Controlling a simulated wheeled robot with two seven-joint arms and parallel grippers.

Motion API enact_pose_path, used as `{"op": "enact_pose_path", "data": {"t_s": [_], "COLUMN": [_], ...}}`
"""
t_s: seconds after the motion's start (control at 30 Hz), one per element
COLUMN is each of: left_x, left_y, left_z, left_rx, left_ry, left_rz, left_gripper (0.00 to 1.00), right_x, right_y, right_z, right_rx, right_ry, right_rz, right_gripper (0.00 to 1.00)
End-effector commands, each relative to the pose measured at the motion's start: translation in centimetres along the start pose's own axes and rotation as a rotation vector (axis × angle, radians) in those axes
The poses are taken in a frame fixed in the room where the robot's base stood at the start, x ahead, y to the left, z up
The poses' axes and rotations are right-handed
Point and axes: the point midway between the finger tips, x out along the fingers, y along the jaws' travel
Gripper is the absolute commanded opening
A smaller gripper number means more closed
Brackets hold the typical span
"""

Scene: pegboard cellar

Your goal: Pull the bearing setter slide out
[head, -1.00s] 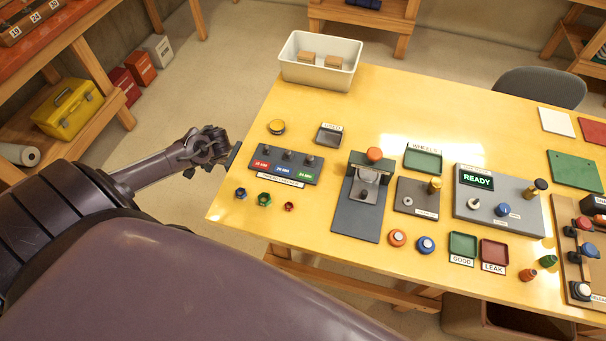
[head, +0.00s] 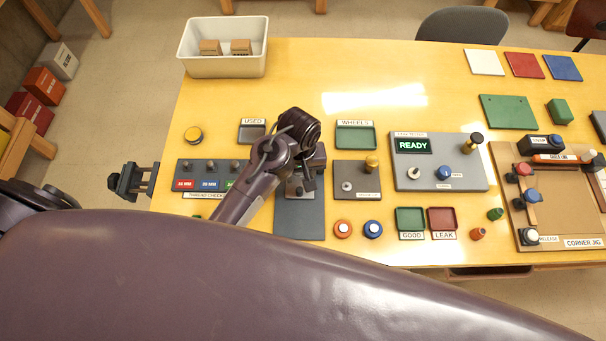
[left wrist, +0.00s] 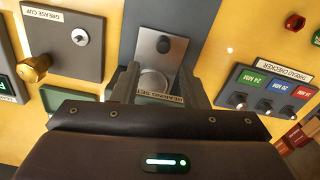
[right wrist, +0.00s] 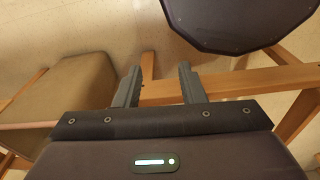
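The bearing setter has a dark grey base plate (head: 300,224) on the yellow table. In the left wrist view its silver slide plate (left wrist: 157,42) with a dark knob shows upside down, a round silver part and the label below it. The setter's orange knob is hidden in the head view. My left gripper (head: 309,174) reaches over the setter and points down. In the left wrist view its fingers (left wrist: 159,72) are apart, on either side of the label; I cannot tell whether they touch anything. My right gripper (right wrist: 159,70) is open and empty, over the floor.
The thread checker (head: 190,170) is left of the setter, the grease cup plate (head: 350,197) right of it. Orange and blue rings (head: 343,229) lie at the front right. A dark clamp-like thing (head: 125,182) is beside the table's left edge. A box (right wrist: 75,88) stands near my right gripper.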

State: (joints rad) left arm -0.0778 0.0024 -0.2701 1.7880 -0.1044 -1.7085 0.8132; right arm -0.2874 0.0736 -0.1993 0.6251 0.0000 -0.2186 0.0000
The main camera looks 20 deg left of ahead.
Motion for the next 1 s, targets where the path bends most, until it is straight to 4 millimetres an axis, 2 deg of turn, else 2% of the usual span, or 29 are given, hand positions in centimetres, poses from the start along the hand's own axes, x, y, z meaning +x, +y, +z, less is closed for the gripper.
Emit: {"op": "enact_pose_path", "data": {"t_s": [0.2, 0.33, 0.5, 0.7, 0.8, 0.83, 1.0], "left_x": [3.1, 5.2, 6.8, 7.3, 7.3, 7.3, 7.3], "left_y": [-0.1, -0.1, -0.1, -0.1, -0.1, -0.1, -0.1], "left_z": [0.1, 0.1, 0.0, 0.0, 0.0, 0.0, 0.0], "left_rx": [0.001, 0.001, 0.000, 0.000, 0.001, 0.001, 0.001], "left_ry": [-0.004, -0.003, -0.001, 0.000, 0.000, 0.000, 0.000], "left_rz": [-0.004, -0.004, -0.003, -0.001, -0.001, -0.001, -0.001], "left_gripper": [0.40, 0.40, 0.40, 0.40, 0.40, 0.38, 0.16], "right_x": [-1.1, -1.6, -1.8, -1.8, -1.8, -1.8, -1.8], "right_y": [-0.1, -0.1, 0.3, 0.7, 0.7, 0.7, 0.6], "right_z": [2.1, 2.7, 2.1, 0.5, 0.5, 0.5, 1.1], "right_rx": [-0.002, -0.004, -0.005, -0.006, -0.005, -0.005, -0.005], "right_ry": [-0.032, -0.041, -0.033, -0.009, -0.009, -0.009, -0.017], "right_rz": [-0.002, -0.002, 0.003, 0.007, 0.007, 0.007, 0.006], "right_gripper": [0.36, 0.36, 0.36, 0.36, 0.36, 0.36, 0.36]}}
